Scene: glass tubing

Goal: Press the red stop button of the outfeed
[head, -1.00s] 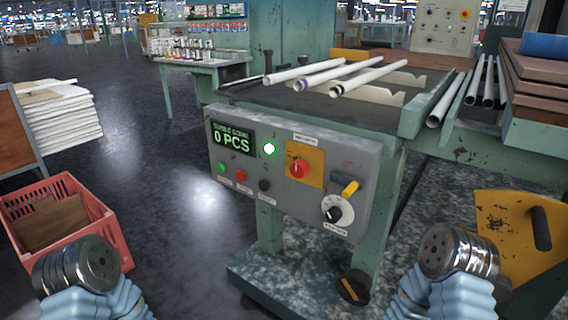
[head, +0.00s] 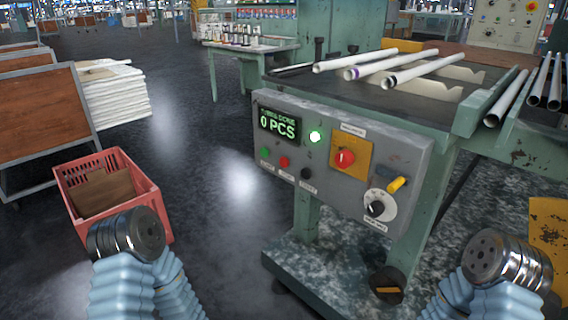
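A grey control panel (head: 330,198) is fixed to the front of the green machine stand. A small red button (head: 284,161) sits low on its left part, between a green button (head: 265,152) and a black one (head: 306,172). The labels below them are too small to read. A larger red knob (head: 345,158) sits on a yellow plate to the right. Only parts of my two arms show at the bottom, apart from the panel. No gripper fingers are in view.
White tubes (head: 430,71) lie on the machine top. A black knob (head: 376,208) and yellow lever (head: 397,184) are at the panel's right. A red crate (head: 147,200) stands on the floor at left, near a brown-panelled cart (head: 40,115). Open floor lies between crate and machine.

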